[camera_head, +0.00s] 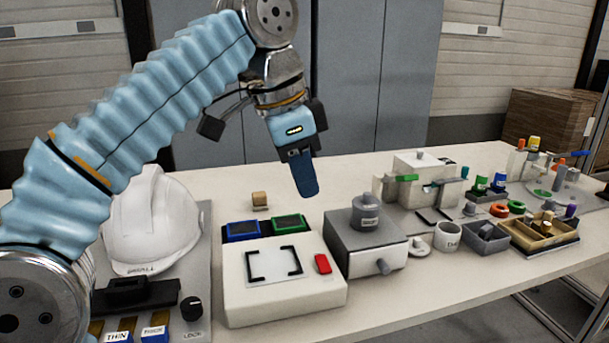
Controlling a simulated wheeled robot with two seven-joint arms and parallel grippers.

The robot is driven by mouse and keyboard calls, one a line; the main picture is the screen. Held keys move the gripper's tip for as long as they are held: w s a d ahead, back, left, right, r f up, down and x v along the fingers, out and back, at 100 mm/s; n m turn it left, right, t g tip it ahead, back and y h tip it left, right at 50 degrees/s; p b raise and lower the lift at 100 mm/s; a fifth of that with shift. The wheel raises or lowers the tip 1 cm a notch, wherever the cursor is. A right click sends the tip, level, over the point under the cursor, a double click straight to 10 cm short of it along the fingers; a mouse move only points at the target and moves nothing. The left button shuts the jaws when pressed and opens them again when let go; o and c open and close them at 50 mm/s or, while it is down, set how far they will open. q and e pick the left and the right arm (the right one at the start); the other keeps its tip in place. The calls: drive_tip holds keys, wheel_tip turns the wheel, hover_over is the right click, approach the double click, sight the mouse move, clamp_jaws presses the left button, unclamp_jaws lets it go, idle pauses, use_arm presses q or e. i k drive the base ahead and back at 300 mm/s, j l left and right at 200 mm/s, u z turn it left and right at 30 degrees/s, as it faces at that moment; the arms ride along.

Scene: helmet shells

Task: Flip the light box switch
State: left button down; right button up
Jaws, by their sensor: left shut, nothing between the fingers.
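The light box (283,309) is a low white box on the table, left of the middle. Its top carries a pale panel with black corner marks (274,262). A red switch (322,264) sits near the right side of its top. My left gripper (303,190) hangs above and behind the box, fingers pointing down, shut and empty. It is apart from the box and the switch. My right gripper does not show.
A white helmet shell (153,222) stands on a grey board at the left. A grey box (362,240) with a grey jar (366,212) stands right of the light box. Blue and green trays (243,230) lie behind it. Trays, cups and small parts crowd the right side.

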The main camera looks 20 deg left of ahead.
sight(325, 266)
drive_tip(key=k, duration=1)
